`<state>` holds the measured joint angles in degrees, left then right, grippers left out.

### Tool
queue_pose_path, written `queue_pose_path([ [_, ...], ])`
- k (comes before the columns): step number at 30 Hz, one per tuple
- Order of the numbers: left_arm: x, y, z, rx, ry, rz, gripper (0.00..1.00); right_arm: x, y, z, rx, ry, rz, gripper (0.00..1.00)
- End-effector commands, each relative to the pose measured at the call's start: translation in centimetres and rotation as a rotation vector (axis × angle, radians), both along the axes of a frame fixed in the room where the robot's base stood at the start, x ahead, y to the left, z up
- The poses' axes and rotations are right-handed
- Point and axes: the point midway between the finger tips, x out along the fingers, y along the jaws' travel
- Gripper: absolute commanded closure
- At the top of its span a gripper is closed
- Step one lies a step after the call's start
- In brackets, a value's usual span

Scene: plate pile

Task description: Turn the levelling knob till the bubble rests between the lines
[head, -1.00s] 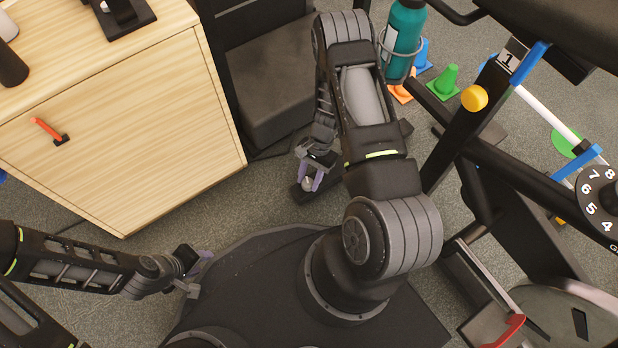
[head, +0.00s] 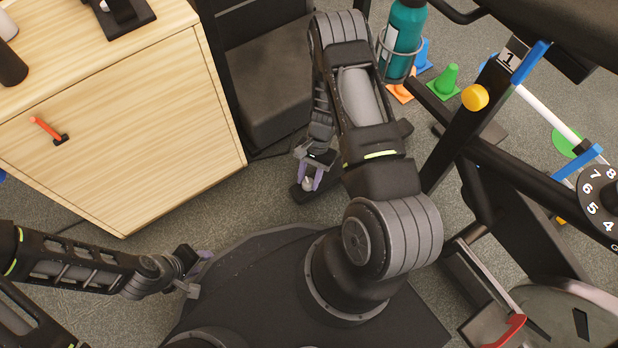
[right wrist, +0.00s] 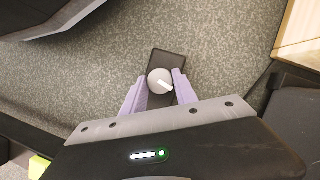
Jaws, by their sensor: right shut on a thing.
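A pale round knob (right wrist: 155,88) with a light pointer mark stands on a small black base (right wrist: 170,60) on the floor in the right wrist view. The base also shows in the head view (head: 297,193), beside the wooden cabinet. My right gripper (right wrist: 159,88) has its lavender fingers on either side of the knob and is shut on it; it also shows in the head view (head: 311,182). My left gripper (head: 204,268) is at the lower left, away from the knob, and its opening is unclear. I cannot make out a bubble or lines in either view.
The wooden cabinet (head: 130,120) with an orange handle stands at the left. The black exercise bike frame (head: 455,140), with a yellow knob (head: 474,98) and a teal bottle (head: 404,40), fills the right. A green cone (head: 445,80) stands behind. Bare floor surrounds the base.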

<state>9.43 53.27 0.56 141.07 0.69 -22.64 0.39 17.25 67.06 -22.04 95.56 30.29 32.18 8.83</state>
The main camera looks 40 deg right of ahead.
Motion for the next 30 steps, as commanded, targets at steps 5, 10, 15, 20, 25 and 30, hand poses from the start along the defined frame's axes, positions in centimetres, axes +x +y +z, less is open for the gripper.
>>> queue_pose_path([
  [5,0.05,0.01,-0.28,-0.001,0.000,0.000,0.64,0.16,0.04,-0.06,0.000,-0.001,0.114,1.00],
  [10,0.10,0.03,-0.53,-0.001,-0.001,0.001,0.64,0.23,0.09,-0.07,-0.001,-0.001,0.255,1.00],
  [15,0.13,0.04,-0.72,-0.002,-0.001,0.001,0.64,0.29,0.16,-0.07,-0.001,-0.002,0.408,1.00],
  [20,0.17,0.04,-0.82,-0.002,-0.001,0.001,0.64,0.34,0.24,-0.03,0.000,-0.001,0.538,1.00],
  [25,0.17,0.04,-0.88,-0.002,-0.001,0.001,0.64,0.38,0.29,0.00,-0.001,-0.002,0.646,1.00],
  [30,0.18,0.05,-0.91,-0.002,-0.001,0.001,0.64,0.36,0.28,0.00,-0.002,-0.001,0.711,1.00],
])
